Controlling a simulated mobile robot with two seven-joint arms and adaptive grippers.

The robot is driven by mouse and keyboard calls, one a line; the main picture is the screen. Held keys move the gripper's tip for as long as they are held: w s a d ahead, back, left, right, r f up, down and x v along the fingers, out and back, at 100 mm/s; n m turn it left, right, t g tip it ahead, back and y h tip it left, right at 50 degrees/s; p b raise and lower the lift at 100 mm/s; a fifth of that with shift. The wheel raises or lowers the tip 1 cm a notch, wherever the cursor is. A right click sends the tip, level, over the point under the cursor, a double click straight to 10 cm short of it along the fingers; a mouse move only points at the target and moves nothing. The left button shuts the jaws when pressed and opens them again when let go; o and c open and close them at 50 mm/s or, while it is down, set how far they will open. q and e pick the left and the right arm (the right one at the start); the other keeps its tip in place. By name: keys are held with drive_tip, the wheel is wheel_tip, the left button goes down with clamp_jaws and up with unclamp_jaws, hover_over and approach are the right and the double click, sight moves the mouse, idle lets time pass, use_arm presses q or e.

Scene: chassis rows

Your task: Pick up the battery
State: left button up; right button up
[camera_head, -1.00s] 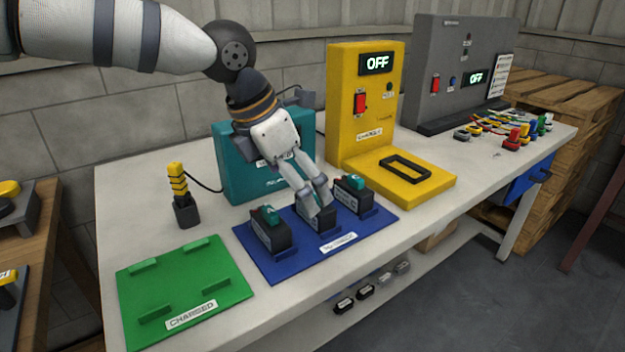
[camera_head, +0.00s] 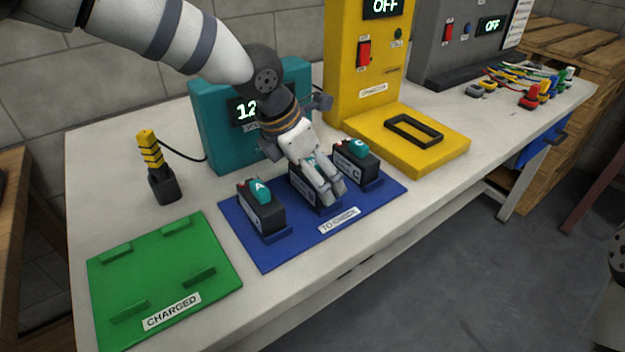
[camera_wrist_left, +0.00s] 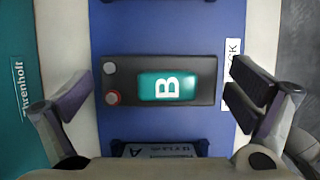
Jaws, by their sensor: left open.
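Three black batteries with teal tops stand on the blue mat (camera_head: 275,247). Battery A (camera_head: 262,212) is at the left and battery C (camera_head: 357,160) at the right. Battery B is in the middle, mostly hidden by my left gripper (camera_head: 331,196) in the head view. In the left wrist view battery B (camera_wrist_left: 130,68) lies centred between the open fingers of my left gripper (camera_wrist_left: 165,98), with a gap on both sides. A part of battery A (camera_wrist_left: 160,149) shows at the bottom edge there.
A green mat (camera_head: 165,262) marked CHARGED lies at the left. A teal meter (camera_head: 215,120) with a yellow-black probe (camera_head: 150,150) stands behind. A yellow charger (camera_head: 440,150) and grey panel (camera_head: 445,50) are at the right. The table front is clear.

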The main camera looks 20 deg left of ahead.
use_arm(q)
drive_tip(key=shift+w+f, duration=0.1)
drive_tip(key=shift+f, duration=0.15)
drive_tip(key=shift+r, duration=0.15)
drive_tip(key=c, duration=1.7)
